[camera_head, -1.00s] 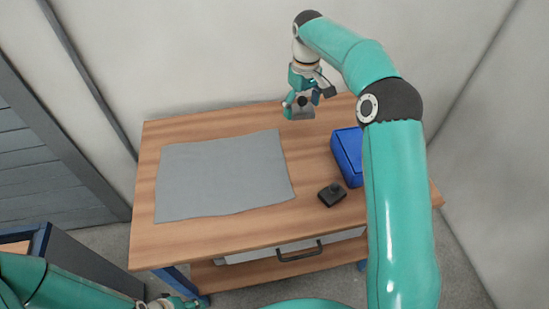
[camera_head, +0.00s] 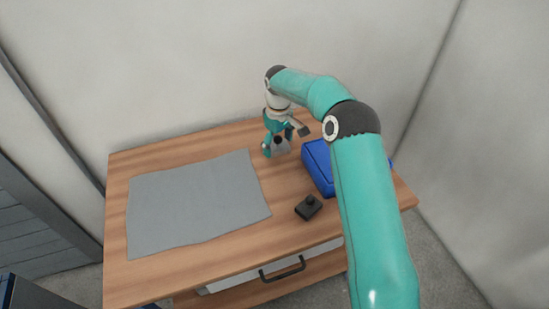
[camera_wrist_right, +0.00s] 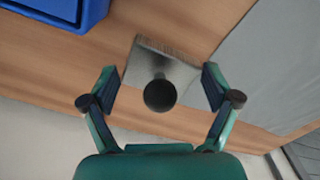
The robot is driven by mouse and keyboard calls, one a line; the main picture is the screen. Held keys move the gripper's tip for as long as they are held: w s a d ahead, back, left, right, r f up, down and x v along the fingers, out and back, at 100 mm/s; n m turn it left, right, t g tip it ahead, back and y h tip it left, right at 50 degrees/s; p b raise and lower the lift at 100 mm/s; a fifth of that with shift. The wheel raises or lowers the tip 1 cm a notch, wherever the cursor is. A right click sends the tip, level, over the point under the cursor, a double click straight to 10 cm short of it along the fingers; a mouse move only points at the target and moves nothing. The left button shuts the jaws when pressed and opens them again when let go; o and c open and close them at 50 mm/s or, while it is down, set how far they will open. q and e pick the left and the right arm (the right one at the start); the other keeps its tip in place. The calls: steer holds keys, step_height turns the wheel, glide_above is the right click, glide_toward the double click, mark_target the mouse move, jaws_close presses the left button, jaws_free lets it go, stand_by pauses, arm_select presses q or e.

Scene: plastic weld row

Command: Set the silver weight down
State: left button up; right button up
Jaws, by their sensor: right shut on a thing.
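My left gripper is not in view.
A blue box (camera_head: 318,167) stands right of the gripper, partly behind my right arm. A small black weight (camera_head: 308,207) sits near the front edge. The grey mat (camera_head: 195,205) covers the table's left part. Bare wood (camera_head: 285,185) lies between mat and box.

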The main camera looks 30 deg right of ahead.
mark_target(278, 136)
steer(key=shift+f+p, duration=0.3)
steer(key=shift+f, duration=2.5)
steer(key=shift+f, duration=0.1)
steer(key=o, duration=1.5)
step_height(278, 136, up, 12)
steer(key=shift+r+b, duration=0.1)
steer(key=shift+b, duration=0.25)
